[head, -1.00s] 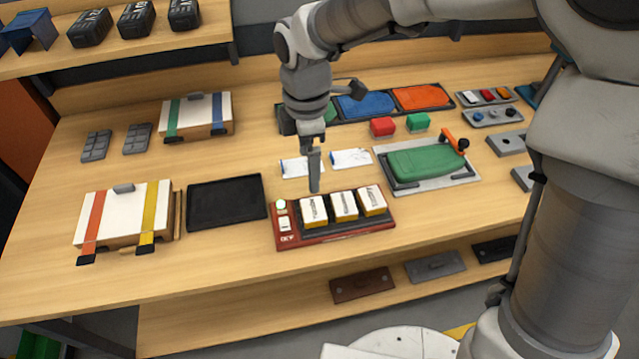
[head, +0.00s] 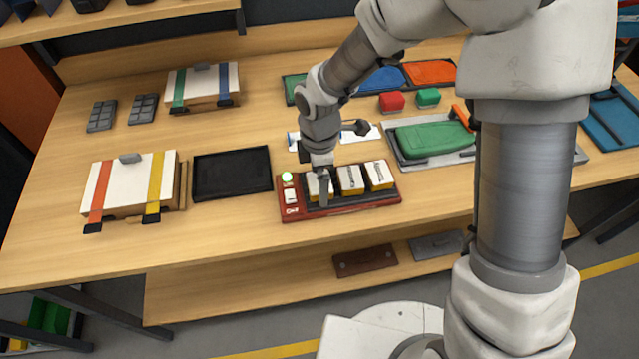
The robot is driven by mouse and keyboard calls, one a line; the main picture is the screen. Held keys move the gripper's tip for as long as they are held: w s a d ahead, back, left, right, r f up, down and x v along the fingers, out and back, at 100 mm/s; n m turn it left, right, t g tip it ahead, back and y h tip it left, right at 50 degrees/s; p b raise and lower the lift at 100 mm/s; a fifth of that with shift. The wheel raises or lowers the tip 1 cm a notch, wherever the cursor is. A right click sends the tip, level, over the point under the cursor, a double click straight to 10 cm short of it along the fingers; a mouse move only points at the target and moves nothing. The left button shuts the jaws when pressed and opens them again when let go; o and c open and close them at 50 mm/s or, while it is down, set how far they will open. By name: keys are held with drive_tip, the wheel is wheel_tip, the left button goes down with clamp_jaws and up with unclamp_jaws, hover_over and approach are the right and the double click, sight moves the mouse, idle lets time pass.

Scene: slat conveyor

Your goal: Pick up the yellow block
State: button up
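I see no plain, separate yellow block on the bench. Three blocks with white labelled tops and yellow sides sit in a row on a red charger-like base (head: 345,208): a left one (head: 313,187), a middle one (head: 351,180) and a right one (head: 379,175). My gripper (head: 323,200) points down at the left block and covers part of it. Whether it touches the block, and whether its fingers are open or shut, I cannot tell. A small red block (head: 392,101) and a small green block (head: 428,97) stand farther back.
A black tray (head: 232,174) lies left of the red base. Strapped white-topped boxes stand at the front left (head: 128,185) and back left (head: 203,85). A green case on a grey plate (head: 432,138) is to the right. Bare bench lies along the front edge.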

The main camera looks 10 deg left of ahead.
drive_tip(key=shift+c, duration=0.3)
drive_tip(key=c, duration=1.1)
drive_tip(key=shift+c, duration=0.2)
drive_tip(key=shift+r, duration=0.55)
wheel_tip(320, 180, up, 3)
drive_tip(key=shift+w+r, duration=0.1)
drive_tip(key=d+r+p, duration=0.1)
drive_tip(key=d+r, duration=0.5)
drive_tip(key=d, duration=0.5)
drive_tip(key=shift+w+d+r, duration=0.25)
drive_tip(key=shift+d+r, duration=0.05)
